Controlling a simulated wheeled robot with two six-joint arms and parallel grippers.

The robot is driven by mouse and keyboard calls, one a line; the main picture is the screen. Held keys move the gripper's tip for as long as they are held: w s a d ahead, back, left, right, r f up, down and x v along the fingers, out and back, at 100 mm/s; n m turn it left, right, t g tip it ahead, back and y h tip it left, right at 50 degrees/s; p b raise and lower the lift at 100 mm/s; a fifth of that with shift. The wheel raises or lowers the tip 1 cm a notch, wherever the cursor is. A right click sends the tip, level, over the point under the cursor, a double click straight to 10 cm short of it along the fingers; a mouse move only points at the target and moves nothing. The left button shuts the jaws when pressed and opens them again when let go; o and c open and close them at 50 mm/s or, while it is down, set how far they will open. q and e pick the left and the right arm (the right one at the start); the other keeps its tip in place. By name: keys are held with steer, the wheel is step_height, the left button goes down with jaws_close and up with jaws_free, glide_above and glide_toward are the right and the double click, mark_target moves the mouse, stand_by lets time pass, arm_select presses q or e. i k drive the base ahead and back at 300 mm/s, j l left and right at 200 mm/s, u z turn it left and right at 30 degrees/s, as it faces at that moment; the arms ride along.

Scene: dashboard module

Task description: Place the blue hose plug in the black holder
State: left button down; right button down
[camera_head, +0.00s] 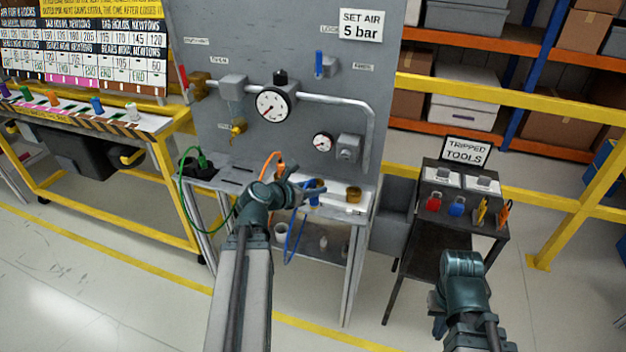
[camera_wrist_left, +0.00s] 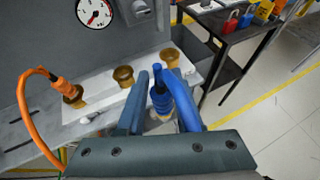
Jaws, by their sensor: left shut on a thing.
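The blue hose plug (camera_head: 314,197) is upright between the fingers of my left gripper (camera_head: 318,191), above the front of the grey bench. The left wrist view shows the blue plug (camera_wrist_left: 160,98) between both fingers of the left gripper (camera_wrist_left: 160,103), its hose curving over to the right. Its lower end is partly hidden, and I cannot tell whether it touches anything below. A black holder (camera_head: 196,168) sits at the bench's left end, with a green plug at it. My right gripper (camera_head: 438,312) is low at the right; its fingers are not clear.
Brass sockets (camera_wrist_left: 123,76) line a white strip; an orange plug (camera_wrist_left: 66,88) is in the leftmost. A gauge panel (camera_head: 285,60) rises behind. A dark tool table (camera_head: 462,215) stands right, a yellow-framed bench (camera_head: 165,130) left. Orange and green hoses hang around the bench.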

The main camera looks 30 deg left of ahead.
mark_target(190, 170)
steer(key=k+j, duration=0.1)
steer(key=j, duration=0.95)
steer(key=k+j, duration=0.15)
steer(key=j, duration=0.4)
steer(key=k+j, duration=0.1)
steer(key=j, duration=0.4)
steer(key=j+z, duration=0.1)
steer(key=j, duration=0.45)
steer(key=k, duration=0.05)
